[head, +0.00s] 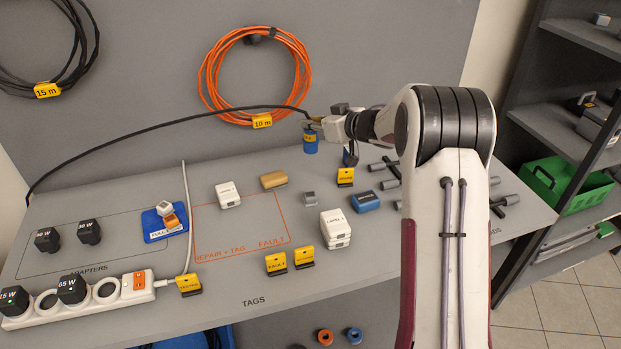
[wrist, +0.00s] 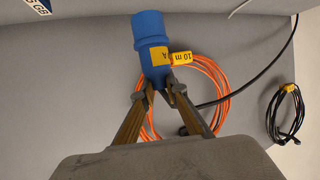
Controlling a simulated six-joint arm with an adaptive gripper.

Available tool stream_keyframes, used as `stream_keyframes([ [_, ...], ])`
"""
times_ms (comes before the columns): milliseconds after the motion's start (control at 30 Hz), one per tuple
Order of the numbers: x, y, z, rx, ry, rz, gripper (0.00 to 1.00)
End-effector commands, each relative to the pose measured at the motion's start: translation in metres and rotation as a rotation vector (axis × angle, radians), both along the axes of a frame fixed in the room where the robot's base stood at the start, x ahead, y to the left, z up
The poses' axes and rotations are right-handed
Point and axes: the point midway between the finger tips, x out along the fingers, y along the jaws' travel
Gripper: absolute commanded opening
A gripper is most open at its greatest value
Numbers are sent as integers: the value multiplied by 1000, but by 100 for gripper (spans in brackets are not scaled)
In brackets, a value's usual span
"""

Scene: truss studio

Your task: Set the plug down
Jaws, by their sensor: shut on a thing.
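The blue plug (head: 310,146) hangs under my gripper (head: 314,123) in the head view, toward the back of the grey table (head: 240,275). In the wrist view the plug (wrist: 150,35) sits between my gripper's two fingertips (wrist: 161,88), which are shut on its near end. A yellow label shows beside or on it there. A black cable (head: 150,128) arcs from my gripper to the far left of the table. Whether the plug's lower end touches the table is unclear.
An orange cable coil (head: 206,85) hangs on the back panel. Grey rods lie behind my arm. A white power strip (head: 110,294) lies at front left. The orange-outlined area (head: 240,225) is mostly bare.

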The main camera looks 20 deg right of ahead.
Motion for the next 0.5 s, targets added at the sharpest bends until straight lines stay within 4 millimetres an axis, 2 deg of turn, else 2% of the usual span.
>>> stream_keyframes([
  [367, 0, 1, 0, 0, -1, -3, 0],
  [500, -1, 1, -7, 1, 1, -3, 0],
])
